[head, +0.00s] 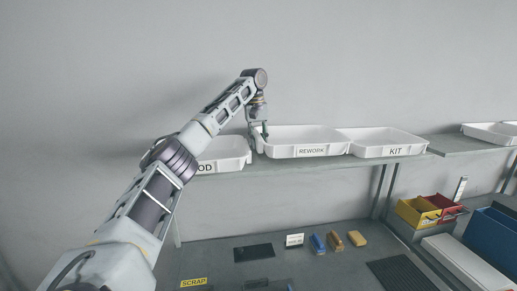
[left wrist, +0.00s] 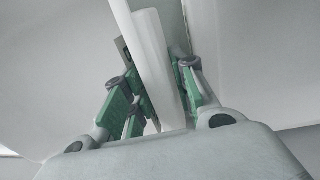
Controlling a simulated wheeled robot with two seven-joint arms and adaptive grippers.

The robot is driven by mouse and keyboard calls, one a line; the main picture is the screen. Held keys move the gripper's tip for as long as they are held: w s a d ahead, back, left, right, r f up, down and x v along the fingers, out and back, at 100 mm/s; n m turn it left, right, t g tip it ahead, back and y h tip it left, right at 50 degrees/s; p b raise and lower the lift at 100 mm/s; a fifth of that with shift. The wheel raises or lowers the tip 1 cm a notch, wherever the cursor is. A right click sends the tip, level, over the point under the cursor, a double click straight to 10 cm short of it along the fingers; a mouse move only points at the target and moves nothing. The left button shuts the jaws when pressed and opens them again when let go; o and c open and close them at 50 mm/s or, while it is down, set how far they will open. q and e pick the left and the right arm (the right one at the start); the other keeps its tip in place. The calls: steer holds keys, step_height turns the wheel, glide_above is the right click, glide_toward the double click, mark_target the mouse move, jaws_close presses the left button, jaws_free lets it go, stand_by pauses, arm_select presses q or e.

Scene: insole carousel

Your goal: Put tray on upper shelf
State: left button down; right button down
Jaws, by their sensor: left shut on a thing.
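A white tray labelled REWORK (head: 300,140) is level at the upper shelf (head: 280,163), between two other white trays. I cannot tell whether its underside fully touches the shelf. My left gripper (head: 262,137) reaches down at its left end and is shut on its rim. In the left wrist view the green fingers (left wrist: 160,85) of this gripper stand on both sides of a white tray wall (left wrist: 155,50). My right gripper is not in view.
A white tray with a label ending in OD (head: 225,150) stands left of it, partly behind my arm. A KIT tray (head: 385,142) stands close on the right.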

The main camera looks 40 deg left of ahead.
arm_select(q)
steer(key=shift+f, duration=1.45)
steer(key=c, duration=1.4)
jaws_free()
steer(key=shift+c, duration=0.2)
steer(key=shift+r, duration=0.2)
steer(key=shift+s+a+r, duration=0.1)
steer(key=shift+s+r, duration=0.05)
steer(key=shift+r, duration=1.75)
steer(key=shift+s+a+r, duration=0.1)
steer(key=shift+r, duration=1.85)
steer(key=shift+s+a+r, duration=0.1)
steer(key=shift+s+r, duration=0.05)
steer(key=shift+r, duration=1.75)
